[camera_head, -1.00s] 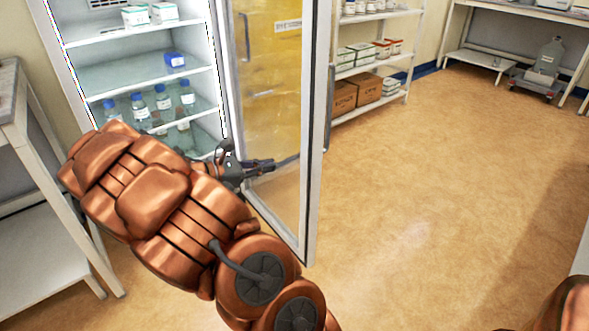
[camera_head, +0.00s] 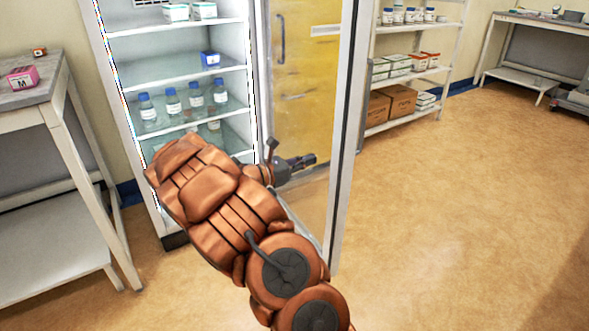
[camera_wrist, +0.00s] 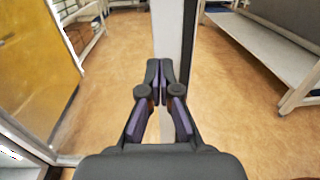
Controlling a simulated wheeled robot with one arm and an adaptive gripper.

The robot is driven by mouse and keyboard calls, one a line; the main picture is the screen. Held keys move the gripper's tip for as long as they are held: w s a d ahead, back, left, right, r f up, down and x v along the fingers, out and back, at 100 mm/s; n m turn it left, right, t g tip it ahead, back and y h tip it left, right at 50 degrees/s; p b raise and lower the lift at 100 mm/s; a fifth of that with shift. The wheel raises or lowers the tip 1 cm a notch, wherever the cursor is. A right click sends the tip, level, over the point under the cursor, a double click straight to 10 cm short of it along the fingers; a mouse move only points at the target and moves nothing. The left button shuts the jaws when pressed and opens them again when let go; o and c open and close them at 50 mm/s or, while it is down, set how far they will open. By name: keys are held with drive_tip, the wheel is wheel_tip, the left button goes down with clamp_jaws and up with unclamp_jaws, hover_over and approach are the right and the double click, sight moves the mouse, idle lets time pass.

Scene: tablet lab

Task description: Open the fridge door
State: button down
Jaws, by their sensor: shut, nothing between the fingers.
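The fridge (camera_head: 188,77) stands open at the left of centre in the head view, its lit shelves showing. Its glass door (camera_head: 348,120) is swung wide to the right, with a pale frame and a dark handle on it. My gripper (camera_head: 312,158) is in front of the inner side of the door, near its lower part. In the wrist view my gripper (camera_wrist: 161,68) is shut and empty, with its fingertips together in front of a pale upright strip. I cannot tell whether the fingers touch the door.
Bottles (camera_head: 173,102) and boxes stand on the fridge shelves. A grey table (camera_head: 32,100) with a pink box (camera_head: 22,77) stands at the left. A shelf rack (camera_head: 412,122) with cartons is behind the door. The floor (camera_head: 460,220) at the right is clear.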

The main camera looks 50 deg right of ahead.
sight(333, 153)
drive_tip(key=x, duration=0.2)
drive_tip(key=b+x, duration=0.1)
drive_tip(key=x, duration=0.1)
drive_tip(key=shift+d+f, duration=0.1)
drive_tip(key=shift+f, duration=0.1)
drive_tip(key=shift+b+x, duration=0.4)
drive_tip(key=shift+x, duration=0.65)
drive_tip(key=shift+r, duration=0.1)
